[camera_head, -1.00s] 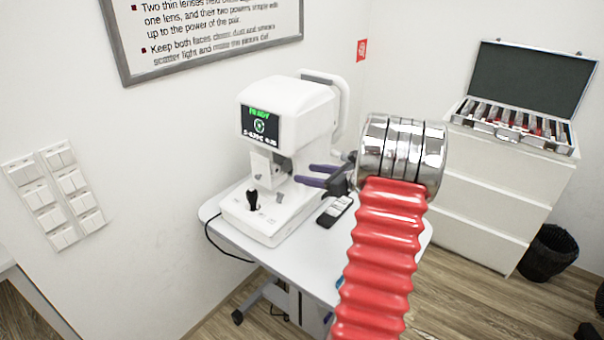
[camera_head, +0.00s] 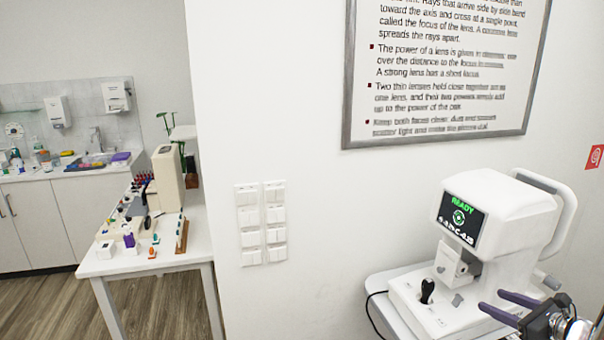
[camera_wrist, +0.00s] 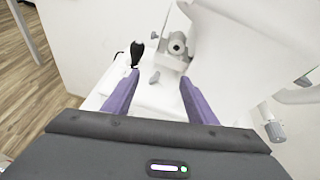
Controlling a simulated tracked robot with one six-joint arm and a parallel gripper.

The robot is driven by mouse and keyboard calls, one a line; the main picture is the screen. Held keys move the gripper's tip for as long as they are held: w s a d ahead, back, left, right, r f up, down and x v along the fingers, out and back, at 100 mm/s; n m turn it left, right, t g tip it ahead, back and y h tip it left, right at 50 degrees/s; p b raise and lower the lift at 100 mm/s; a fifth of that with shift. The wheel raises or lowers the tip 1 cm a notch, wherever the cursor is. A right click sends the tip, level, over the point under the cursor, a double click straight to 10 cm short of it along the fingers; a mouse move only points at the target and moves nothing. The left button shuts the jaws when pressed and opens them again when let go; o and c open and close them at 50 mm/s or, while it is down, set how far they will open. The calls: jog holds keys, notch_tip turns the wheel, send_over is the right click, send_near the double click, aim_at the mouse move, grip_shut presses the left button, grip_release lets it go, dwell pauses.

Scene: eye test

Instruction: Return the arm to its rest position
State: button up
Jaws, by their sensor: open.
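My gripper (camera_head: 489,300) is at the lower right of the head view, its two purple fingers pointing left toward the white eye-test machine (camera_head: 505,205). The fingers are apart and nothing shows between them. In the wrist view the open fingers (camera_wrist: 159,77) reach toward the machine's white base, with its black joystick (camera_wrist: 137,52) ahead of the left fingertip. The machine's screen (camera_head: 461,218) reads READY in green. Only the wrist end of my arm shows in the head view; the rest is out of frame. I cannot tell whether the fingers touch the machine.
The machine stands on a small white table (camera_head: 385,312) with a black cable at its left. A wall with switch panels (camera_head: 262,224) is beside it. At left, a white bench (camera_head: 150,262) holds small instruments, and a sink counter (camera_head: 62,172) is behind. Wooden floor lies between.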

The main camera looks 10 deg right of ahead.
jog(key=s+a+n+g+y, duration=0.1)
jog(key=s+a+n+g, duration=0.35)
jog(key=a+n, duration=0.55)
jog(key=s+a+n+g+y, duration=0.1)
jog(key=s+a+n+g, duration=0.4)
jog(key=a, duration=0.9)
jog(key=s+a+r+n+h, duration=0.1)
jog(key=a+r+n, duration=0.3)
jog(key=a, duration=0.4)
jog(key=s+a+r+n+t+h, duration=0.1)
jog(key=s+a+r+n, duration=0.2)
jog(key=a+n, duration=0.4)
jog(key=s+a+r+n+h, duration=0.2)
jog(key=s+a+r+n, duration=0.2)
jog(key=a+n, duration=0.2)
jog(key=a, duration=0.2)
jog(key=shift+a+r, duration=0.35)
jog(key=shift+c, duration=0.6)
